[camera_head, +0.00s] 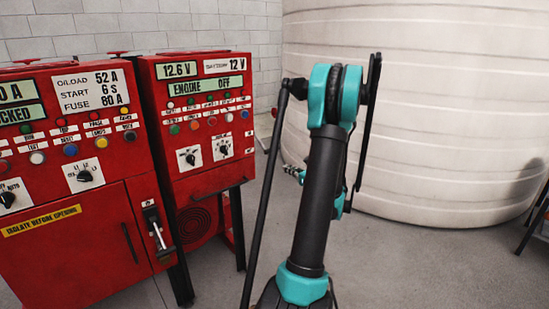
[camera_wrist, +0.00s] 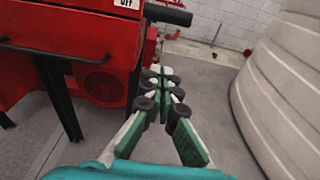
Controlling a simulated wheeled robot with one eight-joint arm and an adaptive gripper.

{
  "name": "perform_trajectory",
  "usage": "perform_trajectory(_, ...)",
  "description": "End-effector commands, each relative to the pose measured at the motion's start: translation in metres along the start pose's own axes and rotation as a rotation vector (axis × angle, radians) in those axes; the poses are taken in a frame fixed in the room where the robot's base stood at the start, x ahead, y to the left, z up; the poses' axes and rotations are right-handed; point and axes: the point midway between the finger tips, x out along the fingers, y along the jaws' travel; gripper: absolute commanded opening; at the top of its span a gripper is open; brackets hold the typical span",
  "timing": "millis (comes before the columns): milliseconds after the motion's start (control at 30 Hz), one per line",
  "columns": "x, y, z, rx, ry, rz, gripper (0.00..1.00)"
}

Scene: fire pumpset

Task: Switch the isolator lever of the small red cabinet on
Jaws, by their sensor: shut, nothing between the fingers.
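The small red cabinet (camera_head: 200,120) stands right of a larger red cabinet in the head view, with a display reading ENGINE OFF. Its lower part fills the upper left of the wrist view (camera_wrist: 100,35). A black lever (camera_wrist: 168,14) sticks out to the right at the top of the wrist view, beside a plate marked OFF. My gripper (camera_wrist: 162,75) is shut and empty. Its fingers appear below the lever in the picture, apart from it, over the floor. The cabinet's right side is hidden in the head view.
The larger red cabinet (camera_head: 75,235) has its own handle (camera_head: 157,232) on its front. A big cream tank (camera_head: 430,110) stands at right. Black legs (camera_wrist: 58,95) support the small cabinet. Grey floor (camera_head: 400,265) between cabinets and tank is clear.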

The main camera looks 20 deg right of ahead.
Motion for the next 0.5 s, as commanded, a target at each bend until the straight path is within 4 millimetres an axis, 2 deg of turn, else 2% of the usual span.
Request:
perform_trajectory(267, 0.004, 0.001, 0.000, -0.002, 0.001, 0.002, 0.00)
perform_trajectory(367, 0.014, 0.001, 0.000, -0.003, 0.001, 0.003, 0.00)
perform_trajectory(500, 0.037, 0.002, 0.000, -0.003, 0.001, 0.004, 0.00)
